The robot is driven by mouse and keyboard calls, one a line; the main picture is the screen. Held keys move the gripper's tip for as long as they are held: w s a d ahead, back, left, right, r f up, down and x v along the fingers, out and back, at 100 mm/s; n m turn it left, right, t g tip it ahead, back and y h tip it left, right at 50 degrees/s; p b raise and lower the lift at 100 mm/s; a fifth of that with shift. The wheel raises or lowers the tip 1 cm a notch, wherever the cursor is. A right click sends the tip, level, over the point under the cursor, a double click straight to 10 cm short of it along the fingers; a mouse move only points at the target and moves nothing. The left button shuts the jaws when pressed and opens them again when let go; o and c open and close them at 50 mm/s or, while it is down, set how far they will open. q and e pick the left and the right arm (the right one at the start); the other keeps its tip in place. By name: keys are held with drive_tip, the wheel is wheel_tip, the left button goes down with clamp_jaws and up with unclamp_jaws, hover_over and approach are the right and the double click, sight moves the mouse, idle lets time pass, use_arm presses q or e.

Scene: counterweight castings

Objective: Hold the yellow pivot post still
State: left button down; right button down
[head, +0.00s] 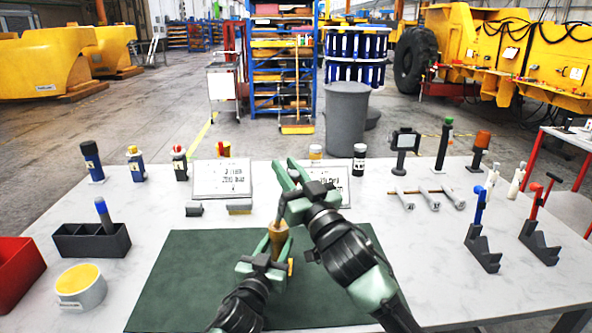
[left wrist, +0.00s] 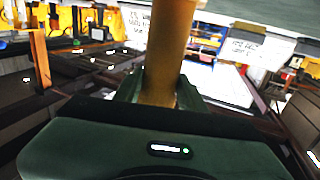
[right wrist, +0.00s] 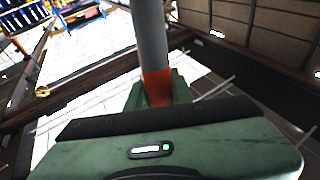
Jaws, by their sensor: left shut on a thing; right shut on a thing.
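The yellow pivot post (head: 278,232) stands over the green mat and looks brownish-yellow. My left gripper (head: 274,248) is shut around it; the post also rises between the fingers in the left wrist view (left wrist: 166,50). My right gripper (head: 287,170) is above and slightly right of the post, shut on a grey rod with an orange-red band (right wrist: 152,50). A grey bent part (head: 283,208) runs down from the right gripper towards the post's top; I cannot tell whether they touch.
The green mat (head: 185,275) is mostly bare on its left. A dark caddy (head: 75,243), a white-yellow cup (head: 80,288) and a red bin (head: 18,268) stand left. Stepped dark stands (head: 482,250) are at right.

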drive_tip(key=shift+w+a+r, duration=0.15)
drive_tip(key=shift+w, duration=0.3)
drive_tip(key=shift+w+a, duration=0.15)
drive_tip(key=shift+a, duration=1.35)
idle(1.1)
drive_tip(key=shift+r, duration=2.95)
